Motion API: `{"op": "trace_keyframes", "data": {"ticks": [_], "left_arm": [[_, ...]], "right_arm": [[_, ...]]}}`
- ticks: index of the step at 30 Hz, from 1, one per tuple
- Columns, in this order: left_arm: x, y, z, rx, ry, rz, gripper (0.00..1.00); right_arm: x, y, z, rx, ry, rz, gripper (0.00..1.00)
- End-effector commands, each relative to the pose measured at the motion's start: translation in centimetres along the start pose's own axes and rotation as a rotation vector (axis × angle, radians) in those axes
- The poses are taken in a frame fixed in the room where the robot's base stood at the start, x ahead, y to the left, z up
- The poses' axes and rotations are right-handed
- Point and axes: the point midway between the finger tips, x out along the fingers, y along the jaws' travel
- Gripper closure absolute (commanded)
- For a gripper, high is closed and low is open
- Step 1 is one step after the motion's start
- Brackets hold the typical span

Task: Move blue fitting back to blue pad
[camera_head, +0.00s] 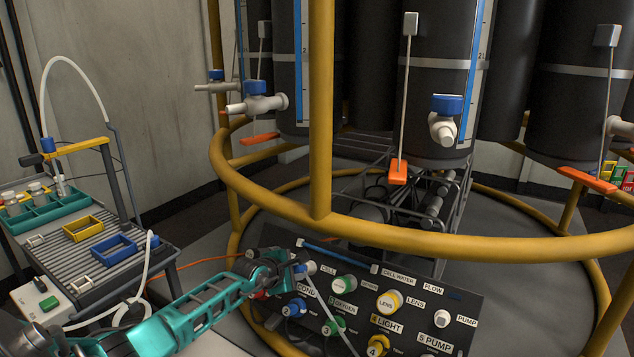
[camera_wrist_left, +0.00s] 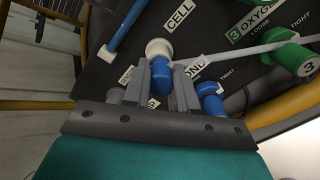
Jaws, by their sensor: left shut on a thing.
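My left gripper (camera_head: 296,270) reaches the lower control panel from the left. It is shut on the blue fitting (camera_wrist_left: 161,75), which shows between the fingers in the left wrist view. The fitting's far end meets a round white port (camera_wrist_left: 159,48) beside the CELL label; I cannot tell whether it is seated in it. A white hose (camera_wrist_left: 235,52) runs off to the right near the fitting. The blue pad (camera_head: 114,247), a blue rectangular frame, lies on the ribbed bench at the left, apart from the gripper. My right gripper is out of view.
A yellow frame pad (camera_head: 83,228) and a green vial rack (camera_head: 48,210) share the bench. The panel (camera_head: 390,300) carries blue, green and yellow knobs close to the gripper. A yellow rail ring (camera_head: 440,234) passes above the panel.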

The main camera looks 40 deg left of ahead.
Motion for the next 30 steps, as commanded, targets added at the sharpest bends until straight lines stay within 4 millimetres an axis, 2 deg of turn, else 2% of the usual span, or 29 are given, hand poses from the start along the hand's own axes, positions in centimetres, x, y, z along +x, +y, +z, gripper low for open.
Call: {"op": "trace_keyframes", "data": {"ticks": [3,11,30], "left_arm": [[-0.7,0.2,0.1,0.0,0.001,-0.002,1.0],[-1.8,0.2,0.1,0.0,0.001,-0.001,1.0],[-4.3,0.2,0.1,0.0,0.001,-0.002,1.0]], "right_arm": [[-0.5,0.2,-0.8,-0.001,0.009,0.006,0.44],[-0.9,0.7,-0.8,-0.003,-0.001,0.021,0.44],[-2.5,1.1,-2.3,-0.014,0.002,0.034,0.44]]}}
